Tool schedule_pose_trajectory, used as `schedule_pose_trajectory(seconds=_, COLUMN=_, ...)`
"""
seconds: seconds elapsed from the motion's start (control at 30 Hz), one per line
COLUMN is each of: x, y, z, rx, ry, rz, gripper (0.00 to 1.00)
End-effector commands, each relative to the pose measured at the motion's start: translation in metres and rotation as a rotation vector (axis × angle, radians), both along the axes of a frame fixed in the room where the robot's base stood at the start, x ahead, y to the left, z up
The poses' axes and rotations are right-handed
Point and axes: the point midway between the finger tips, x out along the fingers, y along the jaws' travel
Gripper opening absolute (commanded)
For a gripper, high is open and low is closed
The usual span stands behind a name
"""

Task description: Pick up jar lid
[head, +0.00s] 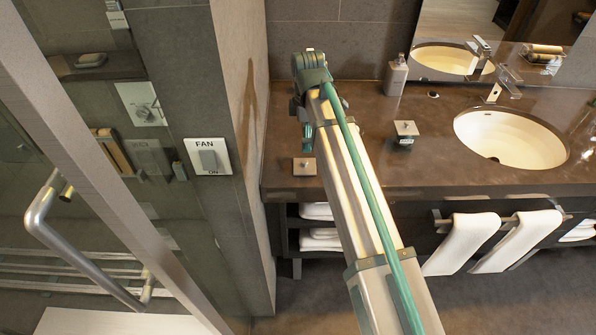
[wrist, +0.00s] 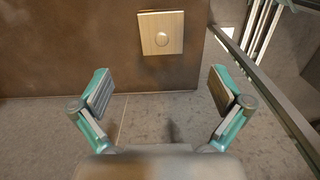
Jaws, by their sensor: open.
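The jar lid (head: 304,166) is a small, square, beige plate with a round knob. It lies on the brown counter near its front left edge. In the wrist view the lid (wrist: 173,37) is at the top, just right of the middle, with its knob facing the camera. My gripper (wrist: 160,90) is open and empty, its two fingers spread wide, and the lid appears beyond the fingertips, apart from them. In the head view my arm partly hides the gripper; a teal finger (head: 307,136) shows just behind the lid.
A small jar with a square top (head: 405,130) stands on the counter right of my arm. A soap bottle (head: 396,76) stands behind it, and a sink (head: 510,138) lies farther right. A wall with a fan switch (head: 208,157) bounds the left. White towels (head: 463,243) hang below.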

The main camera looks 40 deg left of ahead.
Motion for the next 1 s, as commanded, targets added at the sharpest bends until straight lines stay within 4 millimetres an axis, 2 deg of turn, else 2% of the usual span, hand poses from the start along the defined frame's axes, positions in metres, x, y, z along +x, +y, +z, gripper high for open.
schedule_pose_trajectory(seconds=0.17, x=-0.006, y=0.005, z=-0.007, rx=0.001, ry=0.007, rz=0.029, gripper=1.0)
schedule_pose_trajectory(seconds=0.43, x=-0.005, y=0.004, z=-0.044, rx=0.0, ry=0.006, rz=0.026, gripper=1.0)
schedule_pose_trajectory(seconds=0.77, x=-0.004, y=0.002, z=-0.062, rx=0.001, ry=0.006, rz=0.025, gripper=1.0)
schedule_pose_trajectory(seconds=1.0, x=-0.004, y=0.0, z=-0.091, rx=0.0, ry=0.006, rz=0.025, gripper=1.0)
